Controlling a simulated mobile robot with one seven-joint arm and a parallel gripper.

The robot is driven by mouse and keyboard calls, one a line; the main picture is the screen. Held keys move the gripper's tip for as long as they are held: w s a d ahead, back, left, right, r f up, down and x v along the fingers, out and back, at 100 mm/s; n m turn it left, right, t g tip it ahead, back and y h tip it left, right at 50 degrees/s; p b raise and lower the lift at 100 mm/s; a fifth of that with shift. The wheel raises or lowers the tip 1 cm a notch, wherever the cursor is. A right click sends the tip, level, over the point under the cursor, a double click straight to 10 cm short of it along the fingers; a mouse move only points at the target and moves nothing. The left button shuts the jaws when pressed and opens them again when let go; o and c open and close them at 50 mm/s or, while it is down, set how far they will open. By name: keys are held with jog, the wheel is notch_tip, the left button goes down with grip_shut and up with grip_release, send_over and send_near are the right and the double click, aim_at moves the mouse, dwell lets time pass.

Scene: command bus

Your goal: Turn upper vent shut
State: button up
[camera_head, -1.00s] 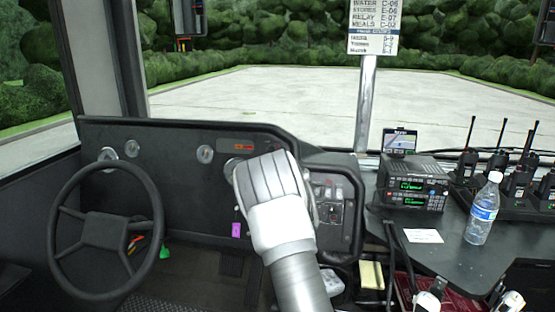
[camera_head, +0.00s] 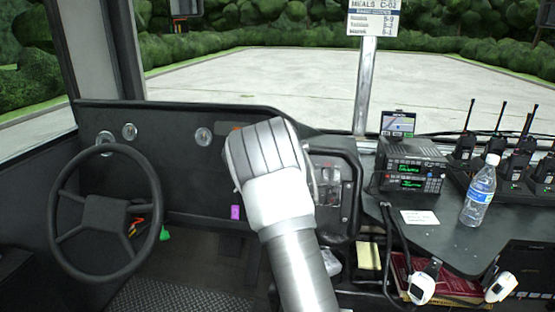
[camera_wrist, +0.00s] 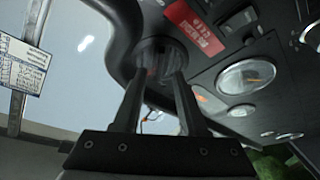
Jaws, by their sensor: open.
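In the wrist view, a dark round fitting (camera_wrist: 160,52), which looks like the vent, sits in the dashboard beside a red label (camera_wrist: 195,28). My gripper (camera_wrist: 160,74) is open, its two dark fingers pointing at the fitting, one towards each side of it. The fingertips overlap its lower part in the picture; I cannot tell whether they touch it. Its flap position is too dark to read. In the head view, my pale wrist covers that part of the dashboard, so the fitting and the fingers are hidden.
The steering wheel (camera_head: 105,212) stands left of my arm. Round gauges (camera_wrist: 246,75) lie close to the fingers. A switch panel (camera_head: 332,190) is right of my wrist. A radio (camera_head: 411,165) and a bottle (camera_head: 479,190) stand on the right-hand counter (camera_head: 455,240).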

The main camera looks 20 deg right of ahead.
jog(key=p+v, duration=0.1)
jog(key=v, duration=1.3)
jog(key=s+a+r+m+g+y, duration=0.1)
jog(key=s+a+r+g+y, duration=0.15)
jog(key=s+a, duration=0.45)
jog(key=s+a+r+m+g+y, duration=0.1)
jog(key=s+a+r+g+y, duration=0.2)
jog(key=s, duration=0.6)
jog(key=s+a+f+g, duration=0.1)
jog(key=s+a+g, duration=0.2)
jog(key=s, duration=0.8)
jog(key=s+a+f+g, duration=0.1)
jog(key=s+a+g, duration=0.15)
jog(key=s, duration=0.85)
notch_tip(320, 180, up, 18)
jog(key=p, duration=1.8)
jog(key=shift+w+a+y+p, duration=0.3)
jog(key=shift+a+y, duration=0.15)
jog(key=shift+d+f+m, duration=0.15)
jog(key=shift+f+m, duration=0.05)
jog(key=shift+m, duration=0.1)
